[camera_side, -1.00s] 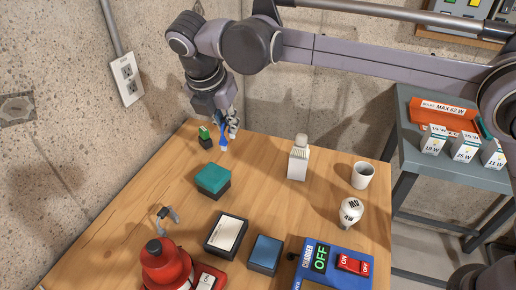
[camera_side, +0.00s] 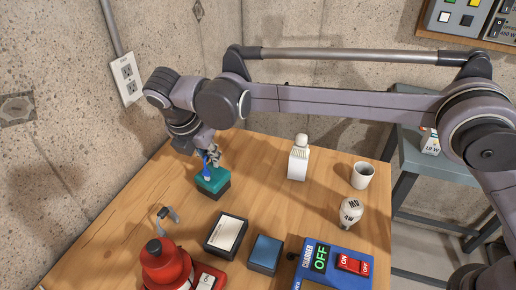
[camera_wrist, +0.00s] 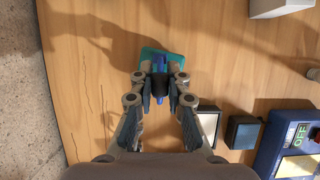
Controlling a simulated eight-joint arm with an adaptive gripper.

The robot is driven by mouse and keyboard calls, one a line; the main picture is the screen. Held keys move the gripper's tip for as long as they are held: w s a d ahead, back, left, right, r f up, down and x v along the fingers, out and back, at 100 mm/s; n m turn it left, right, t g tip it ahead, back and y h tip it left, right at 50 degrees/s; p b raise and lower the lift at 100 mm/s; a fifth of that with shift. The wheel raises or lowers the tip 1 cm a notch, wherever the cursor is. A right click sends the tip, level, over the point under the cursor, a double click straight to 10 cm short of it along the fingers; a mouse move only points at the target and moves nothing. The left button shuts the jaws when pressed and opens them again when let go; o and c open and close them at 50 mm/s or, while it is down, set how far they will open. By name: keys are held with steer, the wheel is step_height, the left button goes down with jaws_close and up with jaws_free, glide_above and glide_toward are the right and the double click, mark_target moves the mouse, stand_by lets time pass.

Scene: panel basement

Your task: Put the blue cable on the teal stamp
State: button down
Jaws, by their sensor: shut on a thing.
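The teal stamp (camera_side: 220,186), a teal block on a dark base, stands on the wooden table toward its left back. It also shows in the wrist view (camera_wrist: 146,54), partly behind my fingers. My gripper (camera_side: 211,154) is over the stamp, shut on the blue cable (camera_side: 207,170). In the wrist view the cable (camera_wrist: 160,64) is between the fingertips of my gripper (camera_wrist: 161,82), against the teal top. The cable's lower end overlaps the stamp's top in the side view; I cannot tell whether it touches.
A white-topped block (camera_side: 226,235), a blue-topped block (camera_side: 266,253) and a red lamp-like object (camera_side: 165,265) are nearer the front. A white bottle (camera_side: 298,160), cup (camera_side: 362,175), bulb (camera_side: 350,212) and blue charger box (camera_side: 335,267) stand to the right.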

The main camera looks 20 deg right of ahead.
steer(key=shift+f, duration=0.1)
steer(key=c, duration=1.3)
jaws_free()
steer(key=shift+c, duration=0.2)
steer(key=v, duration=1.2)
steer(key=s+d+r+m+y, duration=0.1)
steer(key=d+r+m+y, duration=0.15)
steer(key=d+m, duration=1.5)
steer(key=s+d+f+m+t, duration=0.2)
steer(key=s+d+f+m, duration=0.2)
steer(key=d, duration=0.7)
steer(key=s+d+f+m+t, duration=0.2)
steer(key=s+d+f+m, duration=0.3)
steer(key=s+d+f, duration=0.3)
steer(key=s+d, duration=0.3)
steer(key=s, duration=0.1)
steer(key=shift+y, duration=0.35)
